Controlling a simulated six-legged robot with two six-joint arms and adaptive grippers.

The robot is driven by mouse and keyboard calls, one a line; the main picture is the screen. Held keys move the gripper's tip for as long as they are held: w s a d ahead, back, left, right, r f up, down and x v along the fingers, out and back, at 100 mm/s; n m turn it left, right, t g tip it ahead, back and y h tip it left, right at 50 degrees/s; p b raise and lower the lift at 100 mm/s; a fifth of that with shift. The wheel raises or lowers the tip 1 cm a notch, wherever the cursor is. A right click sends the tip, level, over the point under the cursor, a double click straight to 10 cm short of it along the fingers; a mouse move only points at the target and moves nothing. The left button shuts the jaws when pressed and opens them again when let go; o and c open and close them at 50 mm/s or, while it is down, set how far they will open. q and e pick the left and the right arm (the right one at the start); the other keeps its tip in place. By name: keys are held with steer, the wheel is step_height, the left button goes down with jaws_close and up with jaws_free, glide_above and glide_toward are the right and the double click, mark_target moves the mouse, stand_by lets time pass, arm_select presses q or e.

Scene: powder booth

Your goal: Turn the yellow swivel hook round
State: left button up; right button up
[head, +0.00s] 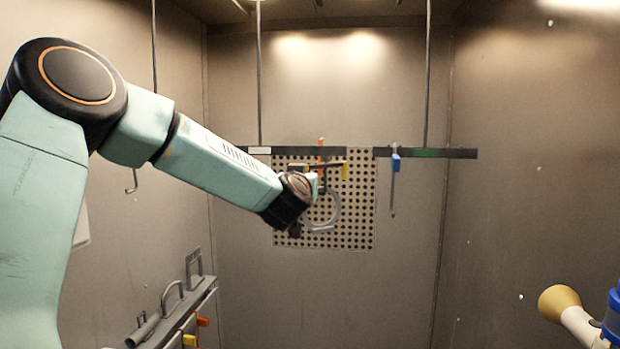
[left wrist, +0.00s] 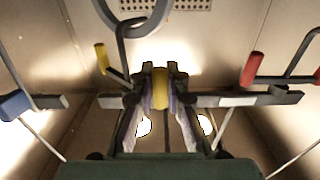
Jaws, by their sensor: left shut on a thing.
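In the left wrist view my left gripper (left wrist: 160,72) has its two fingers closed on the sides of a yellow hook part (left wrist: 160,90), in line with the dark bar. In the head view my left arm reaches in to the dark hanging bar (head: 362,152), and its wrist hides the held part and most of the gripper. A second yellow piece (left wrist: 101,58) stands beside the fingers at left; it also shows in the head view (head: 345,171). A grey ring-shaped part (head: 325,212) hangs below the bar. The held hook's facing cannot be told.
A perforated panel (head: 357,225) is behind the bar. A blue-topped hook (head: 395,162) hangs at the right, and a red piece (left wrist: 252,68) shows in the left wrist view.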

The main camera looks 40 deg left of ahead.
arm_select(q)
steer(key=shift+w+a, duration=0.2)
steer(key=shift+a, duration=0.25)
steer(key=shift+w+a, duration=0.2)
steer(key=shift+a, duration=0.25)
steer(key=shift+p+x, duration=0.45)
steer(key=shift+x, duration=0.55)
steer(key=shift+c, duration=0.2)
steer(key=shift+a, duration=0.15)
steer(key=o, duration=0.8)
steer(key=shift+s, duration=0.1)
steer(key=p+v, duration=0.1)
steer(key=v, duration=0.8)
steer(key=shift+s, duration=0.1)
